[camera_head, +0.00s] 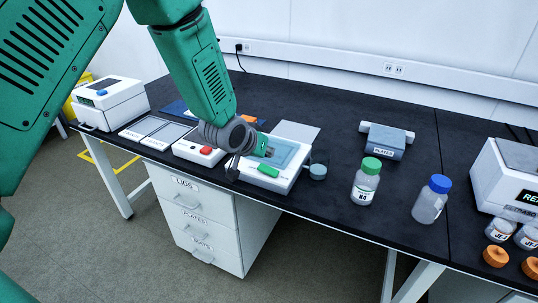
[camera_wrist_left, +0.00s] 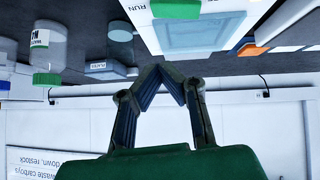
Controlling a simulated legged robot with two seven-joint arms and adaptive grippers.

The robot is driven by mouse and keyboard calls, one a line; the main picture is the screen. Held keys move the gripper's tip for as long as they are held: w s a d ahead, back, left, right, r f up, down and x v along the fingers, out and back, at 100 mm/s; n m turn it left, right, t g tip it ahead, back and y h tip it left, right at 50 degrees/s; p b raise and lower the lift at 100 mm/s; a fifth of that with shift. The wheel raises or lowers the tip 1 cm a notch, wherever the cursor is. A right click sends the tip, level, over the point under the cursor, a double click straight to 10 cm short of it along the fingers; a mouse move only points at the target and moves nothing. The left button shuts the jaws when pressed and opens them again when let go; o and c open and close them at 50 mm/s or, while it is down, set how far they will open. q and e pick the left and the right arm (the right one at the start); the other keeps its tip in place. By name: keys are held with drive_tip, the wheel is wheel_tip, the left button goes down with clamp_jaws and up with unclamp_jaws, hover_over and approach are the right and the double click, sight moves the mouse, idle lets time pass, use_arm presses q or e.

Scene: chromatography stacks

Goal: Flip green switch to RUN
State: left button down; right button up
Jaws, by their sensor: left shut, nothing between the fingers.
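The green switch (camera_head: 268,170) sits at the front of a white device (camera_head: 283,182) with a pale blue-green panel on the black bench. In the left wrist view the green switch (camera_wrist_left: 176,9) is at the top edge, upside down, with the word RUN beside it on the device's face (camera_wrist_left: 200,35). My left gripper (camera_head: 233,170) is shut and empty, just left of the green switch and close to the device's left side. Its fingertips (camera_wrist_left: 160,72) meet in the wrist view. I cannot tell whether they touch the device. My right gripper is out of view.
A white box with a red button (camera_head: 205,150) stands close to the left of my gripper. A green-capped bottle (camera_head: 365,182), a blue-capped bottle (camera_head: 431,199) and a small jar (camera_head: 318,171) stand to the right. Drawers (camera_head: 200,222) are below the bench.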

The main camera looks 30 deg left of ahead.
use_arm(q)
drive_tip(key=shift+d+v, duration=0.25)
drive_tip(key=shift+v, duration=0.9)
drive_tip(key=shift+d+v, duration=0.25)
drive_tip(key=shift+v, duration=0.95)
drive_tip(key=s+d+f+g, duration=0.1)
drive_tip(key=s+f+g, duration=0.3)
drive_tip(key=s+f, duration=1.15)
drive_tip(key=s+f+g, duration=0.2)
drive_tip(key=s+f, duration=0.2)
drive_tip(key=s, duration=0.5)
drive_tip(key=s+f+m+g, duration=0.1)
drive_tip(key=s+f, duration=0.3)
drive_tip(key=s, duration=0.6)
drive_tip(key=shift+s+d+f+m+g+y, duration=0.3)
drive_tip(key=shift+d+f+g+y, duration=0.1)
drive_tip(key=shift+g, duration=0.3)
